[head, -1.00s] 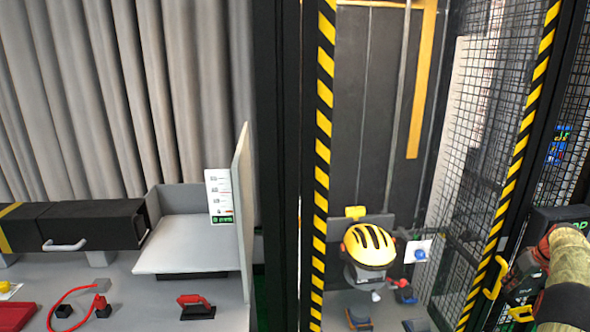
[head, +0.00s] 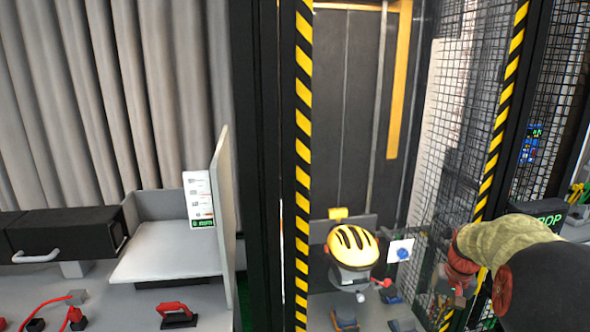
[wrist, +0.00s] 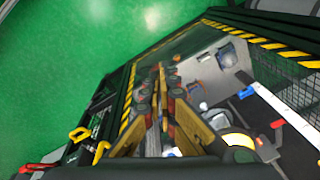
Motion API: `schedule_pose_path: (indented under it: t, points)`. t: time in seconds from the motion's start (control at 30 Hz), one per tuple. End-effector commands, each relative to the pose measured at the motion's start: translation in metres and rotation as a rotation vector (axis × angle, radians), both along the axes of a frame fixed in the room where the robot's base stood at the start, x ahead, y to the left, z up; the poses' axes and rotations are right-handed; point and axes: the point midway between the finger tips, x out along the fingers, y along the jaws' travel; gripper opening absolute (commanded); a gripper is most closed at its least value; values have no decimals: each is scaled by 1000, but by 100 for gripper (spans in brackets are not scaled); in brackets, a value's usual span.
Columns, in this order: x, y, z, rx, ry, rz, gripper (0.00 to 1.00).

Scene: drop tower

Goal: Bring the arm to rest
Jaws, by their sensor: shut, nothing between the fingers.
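My gripper (wrist: 159,95) shows in the wrist view with its two fingers together and nothing between them. It hangs in front of the drop tower's striped frame (wrist: 128,112). In the head view my arm comes in from the right edge, and its red and dark wrist end covers part of the right striped post (head: 497,150). The fingertips are hard to make out there. A yellow helmet (head: 352,247) sits on a grey headform inside the tower, left of my arm. It also shows at the bottom of the wrist view (wrist: 238,141).
A bench at the left holds a black drawer unit (head: 65,233), a grey open box (head: 165,250) and a red-handled tool (head: 175,314). Mesh panels (head: 440,140) close the tower's right side. Green floor (wrist: 60,60) lies open beside the tower.

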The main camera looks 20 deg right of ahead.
Motion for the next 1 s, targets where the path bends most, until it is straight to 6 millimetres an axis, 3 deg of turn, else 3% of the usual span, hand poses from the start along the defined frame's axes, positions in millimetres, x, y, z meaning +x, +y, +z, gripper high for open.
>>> schedule_pose_path:
  t: [0.03,0.2,0.5,0.8,1.0]
  points:
    - [-6,28,8,-12,-3,18,0]
    - [-35,107,26,-46,-14,70,0]
    - [-101,223,36,-112,-76,224,0]
    - [-159,306,39,-175,-211,443,0]
    - [-168,339,63,-202,-339,553,0]
